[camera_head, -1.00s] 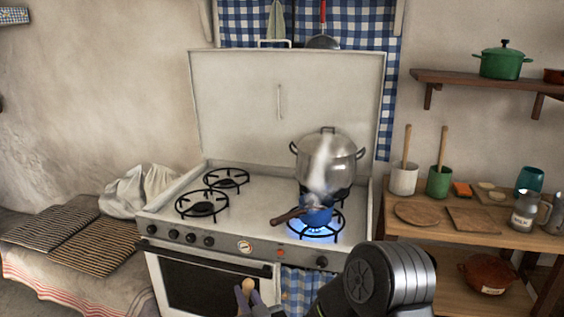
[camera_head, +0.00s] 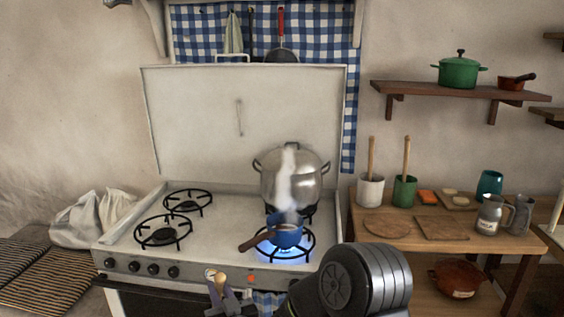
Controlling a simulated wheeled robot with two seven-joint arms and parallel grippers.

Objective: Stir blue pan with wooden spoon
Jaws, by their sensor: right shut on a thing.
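The blue pan (camera_head: 286,236) is small, with a dark brown handle pointing to the lower left. It sits on the front right burner over a lit blue flame. My right gripper (camera_head: 219,284) is at the stove's front edge, left of and nearer than the pan. It is shut on the wooden spoon (camera_head: 211,274), of which only a pale rounded wooden end shows between the fingers. The rest of the spoon is hidden. The spoon's visible end is apart from the pan in the picture. My left gripper is out of view.
A steaming steel pot (camera_head: 291,180) stands right behind the blue pan. The left burners (camera_head: 163,234) are bare. The raised stove lid (camera_head: 200,120) stands behind. A wooden table (camera_head: 390,238) at the right bears wooden boards, jugs and two crocks with wooden handles.

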